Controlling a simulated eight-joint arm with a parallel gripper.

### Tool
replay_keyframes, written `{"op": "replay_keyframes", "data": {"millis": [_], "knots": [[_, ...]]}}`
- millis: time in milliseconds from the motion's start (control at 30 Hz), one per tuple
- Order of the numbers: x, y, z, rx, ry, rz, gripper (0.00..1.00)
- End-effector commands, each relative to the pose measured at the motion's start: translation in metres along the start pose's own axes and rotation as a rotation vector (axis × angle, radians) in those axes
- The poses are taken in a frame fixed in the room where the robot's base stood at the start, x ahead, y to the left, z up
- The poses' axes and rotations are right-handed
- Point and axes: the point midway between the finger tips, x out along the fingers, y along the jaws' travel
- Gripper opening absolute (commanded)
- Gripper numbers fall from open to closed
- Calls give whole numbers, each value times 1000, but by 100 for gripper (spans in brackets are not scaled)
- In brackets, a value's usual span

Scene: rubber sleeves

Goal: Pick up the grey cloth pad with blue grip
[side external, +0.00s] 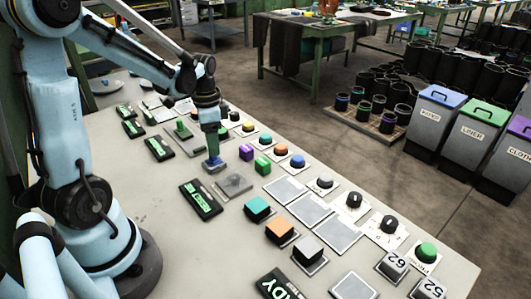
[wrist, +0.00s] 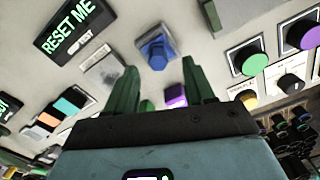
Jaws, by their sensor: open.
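The grey pad with a blue grip (side external: 214,168) lies on the bench, directly below my gripper (side external: 213,150). In the wrist view its blue grip (wrist: 156,48) stands up from the pad, just beyond and between the two green fingertips (wrist: 159,64). My gripper points down and is open, with nothing held. In the side external view the fingers hide most of the grip, so I cannot tell whether they touch it.
A flat grey plate (side external: 234,185) lies close in front of the pad. A purple block (side external: 246,152) and a green block (side external: 262,165) stand to its right. A "RESET ME" sign (wrist: 75,30) is nearby. Buttons and knobs line the bench's far edge.

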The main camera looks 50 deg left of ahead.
Motion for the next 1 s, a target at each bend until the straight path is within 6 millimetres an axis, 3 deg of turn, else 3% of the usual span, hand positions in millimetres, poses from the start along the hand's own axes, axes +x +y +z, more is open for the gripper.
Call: {"op": "replay_keyframes", "data": {"millis": [300, 633, 900, 1000], "knots": [[35, 2, 1, 0, 0, 0, 53], [38, 2, 1, 0, 0, 0, 52], [38, 2, 1, 0, 0, 0, 10], [38, 2, 1, 0, 0, 0, 0]]}}
